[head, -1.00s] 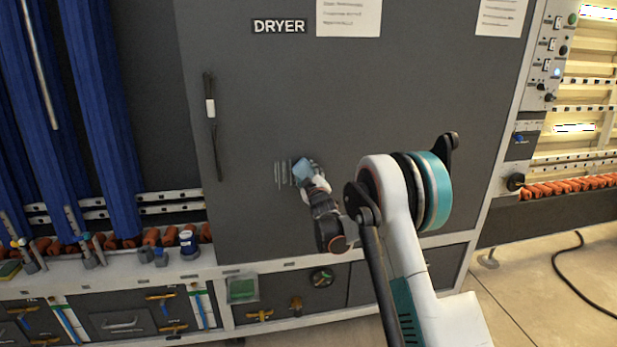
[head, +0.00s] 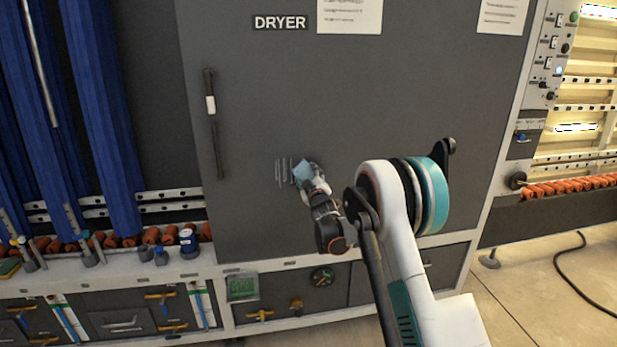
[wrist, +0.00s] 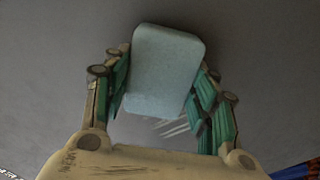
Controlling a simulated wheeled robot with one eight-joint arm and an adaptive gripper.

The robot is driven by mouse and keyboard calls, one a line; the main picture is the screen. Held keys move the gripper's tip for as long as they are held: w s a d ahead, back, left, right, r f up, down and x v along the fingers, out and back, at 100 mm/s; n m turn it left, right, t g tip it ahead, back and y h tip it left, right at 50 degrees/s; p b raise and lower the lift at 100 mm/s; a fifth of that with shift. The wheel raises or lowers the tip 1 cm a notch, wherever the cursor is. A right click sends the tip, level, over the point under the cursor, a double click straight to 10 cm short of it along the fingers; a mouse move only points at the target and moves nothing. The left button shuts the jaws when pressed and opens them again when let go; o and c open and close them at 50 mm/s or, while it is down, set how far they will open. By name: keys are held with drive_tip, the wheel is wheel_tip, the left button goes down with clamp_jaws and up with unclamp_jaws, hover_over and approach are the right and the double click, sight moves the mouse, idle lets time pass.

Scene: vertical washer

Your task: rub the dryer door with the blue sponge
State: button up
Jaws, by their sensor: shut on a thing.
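The dryer door (head: 290,90) is a large dark grey panel in the middle of the head view, below the DRYER label. The blue sponge (head: 302,172) is at the lower middle of the door, beside a patch of light vertical streaks (head: 283,173). My gripper (wrist: 163,85) is shut on the sponge, its green-padded fingers on both sides of it in the wrist view, where the pale blue sponge (wrist: 164,65) is slightly tilted. The grey door surface fills the background behind it. Whether the sponge touches the door cannot be told for sure. The gripper fingers are small in the head view.
A black door handle (head: 212,125) is at the door's left edge. Blue hanging strips (head: 100,110) and a ledge with small bottles (head: 188,243) are at left. A control panel (head: 548,60) is at right.

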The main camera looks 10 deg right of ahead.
drive_tip(key=shift+f+b, duration=0.5)
drive_tip(key=shift+f, duration=0.25)
drive_tip(key=shift+s+b, duration=0.45)
drive_tip(key=shift+s, duration=2.45)
drive_tip(key=shift+s, duration=1.5)
